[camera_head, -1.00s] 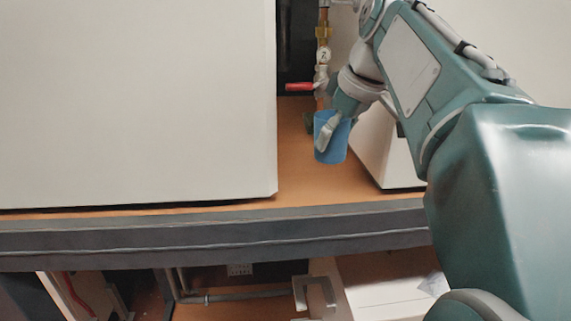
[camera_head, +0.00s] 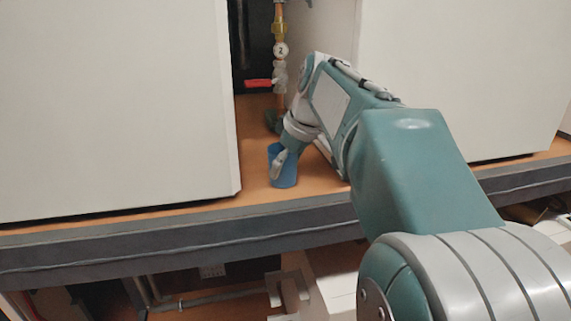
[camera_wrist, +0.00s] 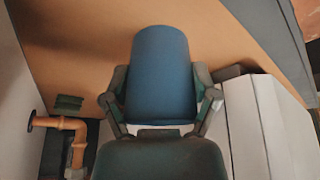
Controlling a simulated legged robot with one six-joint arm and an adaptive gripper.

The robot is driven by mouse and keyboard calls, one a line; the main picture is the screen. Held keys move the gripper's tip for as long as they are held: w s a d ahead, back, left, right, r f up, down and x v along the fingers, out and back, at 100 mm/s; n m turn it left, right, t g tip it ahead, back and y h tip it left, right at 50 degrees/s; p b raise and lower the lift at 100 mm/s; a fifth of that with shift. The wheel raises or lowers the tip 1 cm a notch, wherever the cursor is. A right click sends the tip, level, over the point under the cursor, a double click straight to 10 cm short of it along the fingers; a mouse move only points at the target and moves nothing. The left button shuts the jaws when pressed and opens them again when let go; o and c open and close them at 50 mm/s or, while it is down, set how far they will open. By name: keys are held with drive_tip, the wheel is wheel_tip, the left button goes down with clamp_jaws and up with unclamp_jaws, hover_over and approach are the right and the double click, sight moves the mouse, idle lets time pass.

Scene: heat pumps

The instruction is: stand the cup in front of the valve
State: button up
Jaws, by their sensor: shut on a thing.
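The blue cup (camera_head: 285,168) is in my gripper (camera_head: 281,163), between the two white cabinets near the front of the orange shelf. In the wrist view the cup (camera_wrist: 160,75) fills the middle, with one finger of my gripper (camera_wrist: 160,98) on each side. The gripper is shut on it. In the head view the cup looks close to upright; whether its base touches the shelf I cannot tell. The valve with its red handle (camera_head: 259,83) sits on a vertical copper pipe behind the cup, with a round tag above it.
A white cabinet (camera_head: 110,100) stands on the left and another (camera_head: 450,70) on the right, leaving a narrow gap. The orange shelf (camera_head: 257,187) ends at a grey front edge (camera_head: 170,244). Pipes and boxes lie below it.

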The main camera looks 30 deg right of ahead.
drive_tip(key=o, duration=1)
drive_tip(key=v, duration=1.2)
drive_tip(key=shift+s, duration=0.1)
drive_tip(key=s+a+f+m, duration=0.1)
drive_tip(key=s+a+f, duration=0.3)
drive_tip(key=f, duration=0.4)
drive_tip(key=s+a+f+m+t+h, duration=0.1)
drive_tip(key=s+a+f+m, duration=0.1)
drive_tip(key=s+a+f, duration=0.3)
drive_tip(key=s+a+f+m, duration=0.1)
drive_tip(key=s+a+f, duration=0.4)
drive_tip(key=f, duration=0.7)
drive_tip(key=shift+s+a+m+h, duration=0.2)
drive_tip(key=shift+a+m+h, duration=0.1)
drive_tip(key=shift+m, duration=0.1)
